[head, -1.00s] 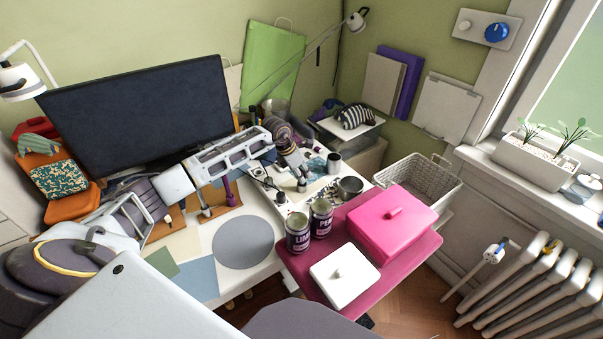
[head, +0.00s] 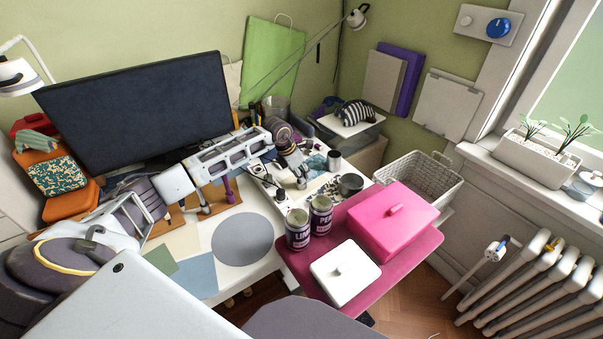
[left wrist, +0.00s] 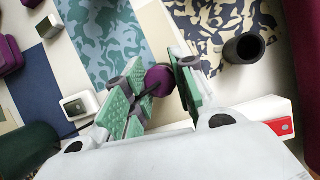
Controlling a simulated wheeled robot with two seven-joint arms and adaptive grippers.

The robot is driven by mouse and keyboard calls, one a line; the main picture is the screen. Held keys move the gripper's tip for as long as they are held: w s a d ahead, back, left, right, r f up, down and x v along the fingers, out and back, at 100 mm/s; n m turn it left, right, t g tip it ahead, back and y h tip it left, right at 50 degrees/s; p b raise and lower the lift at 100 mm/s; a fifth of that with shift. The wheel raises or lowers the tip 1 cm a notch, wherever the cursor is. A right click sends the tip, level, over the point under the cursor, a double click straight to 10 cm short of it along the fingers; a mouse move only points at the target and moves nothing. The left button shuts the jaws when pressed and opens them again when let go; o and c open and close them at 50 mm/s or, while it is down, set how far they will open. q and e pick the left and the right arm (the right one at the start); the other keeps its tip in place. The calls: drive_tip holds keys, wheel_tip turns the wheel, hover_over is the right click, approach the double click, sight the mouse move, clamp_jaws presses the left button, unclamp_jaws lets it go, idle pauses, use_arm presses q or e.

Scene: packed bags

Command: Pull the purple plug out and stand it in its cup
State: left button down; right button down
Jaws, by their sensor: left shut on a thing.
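The purple plug (left wrist: 160,80) shows in the left wrist view between the green finger pads of my left gripper (left wrist: 158,92). The gripper is shut on it, and a thin dark cord runs off to the lower left. A dark, round, open cup (left wrist: 243,49) stands to the upper right, apart from the gripper. In the head view my left gripper (head: 299,178) is low over the white desk; the plug is too small to make out there. Whether the plug is clear of its socket cannot be told. My right gripper is not in view.
A white strip with a red switch (left wrist: 284,127) lies by the fingers. A pink box (head: 392,222) and white box (head: 345,272) sit on the magenta surface. A grey disc (head: 242,239) lies nearer.

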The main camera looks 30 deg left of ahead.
use_arm(q)
drive_tip(key=shift+f, duration=0.35)
drive_tip(key=c, duration=1.1)
unclamp_jaws()
drive_tip(key=shift+r, duration=0.1)
drive_tip(key=shift+v, duration=5.9)
